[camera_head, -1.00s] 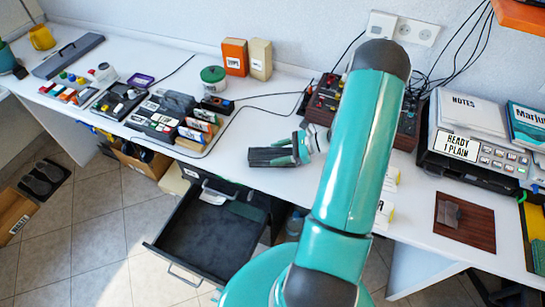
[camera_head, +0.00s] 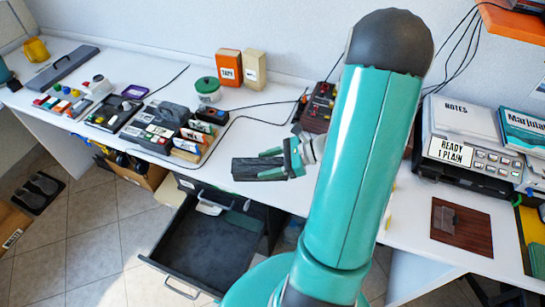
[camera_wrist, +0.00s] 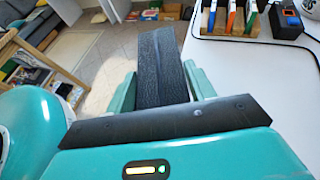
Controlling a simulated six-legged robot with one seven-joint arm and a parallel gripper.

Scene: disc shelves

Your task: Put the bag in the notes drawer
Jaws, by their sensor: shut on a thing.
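My gripper (camera_head: 270,163) is shut on a dark grey, block-like bag (camera_head: 250,169), with a teal finger on each side of it. In the head view the bag appears in front of the counter's front edge area, up and right of the open drawer (camera_head: 200,250). In the wrist view the bag (camera_wrist: 160,60) sticks out between the fingers (camera_wrist: 162,88), its textured face showing. My arm hides part of the counter to the right.
The white counter (camera_head: 215,180) runs above the drawer. An organiser tray (camera_head: 165,130) with several pens and blocks lies to the left. A machine with NOTES papers (camera_head: 455,107) stands right.

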